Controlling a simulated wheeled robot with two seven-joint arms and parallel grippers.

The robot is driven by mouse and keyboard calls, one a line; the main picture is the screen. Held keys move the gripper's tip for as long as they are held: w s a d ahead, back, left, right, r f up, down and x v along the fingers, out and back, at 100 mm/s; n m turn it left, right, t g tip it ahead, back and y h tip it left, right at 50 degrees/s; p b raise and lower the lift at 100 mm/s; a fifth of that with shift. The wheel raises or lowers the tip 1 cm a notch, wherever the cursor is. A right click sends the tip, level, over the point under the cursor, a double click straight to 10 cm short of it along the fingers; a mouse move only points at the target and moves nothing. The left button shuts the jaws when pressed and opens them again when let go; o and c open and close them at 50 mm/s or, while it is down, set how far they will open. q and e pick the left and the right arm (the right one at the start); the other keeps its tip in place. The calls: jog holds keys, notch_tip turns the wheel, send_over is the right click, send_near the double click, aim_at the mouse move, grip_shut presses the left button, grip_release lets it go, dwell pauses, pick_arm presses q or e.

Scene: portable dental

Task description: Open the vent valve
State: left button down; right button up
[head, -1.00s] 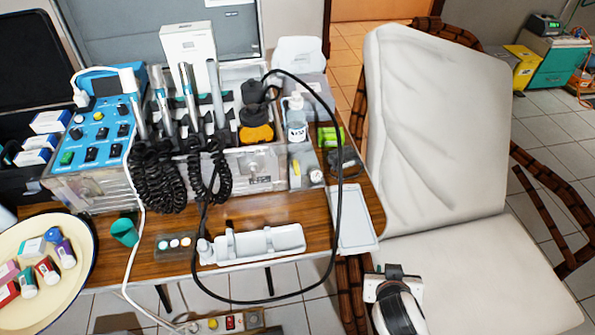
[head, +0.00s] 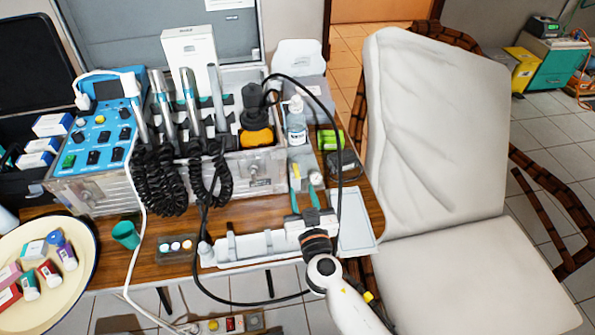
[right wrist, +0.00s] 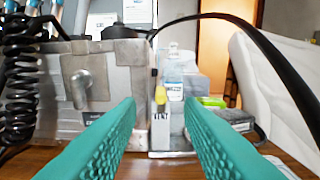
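The vent valve (right wrist: 161,97) shows in the right wrist view as a small yellow handle pointing up and down, above a plate marked VENT (right wrist: 160,140). It stands at the right end of the metal dental case (right wrist: 95,90). My right gripper (head: 305,184) is open, with two teal fingers pointing at the valve. In the right wrist view the handle appears between the fingertips, which look short of it and not touching. In the head view the valve is partly hidden near the left finger. My left gripper is not in view.
A black cable (head: 338,165) loops over the table to the right of the case. A clear bottle (head: 296,125) and green item (head: 329,140) stand behind the valve. A white holder (head: 245,247) and tray (head: 357,222) lie at the table's front.

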aim_at(298, 177)
jog(key=w, duration=0.3)
jog(key=w+a, duration=0.1)
jog(key=w, duration=0.3)
jog(key=shift+a, duration=0.2)
grip_shut()
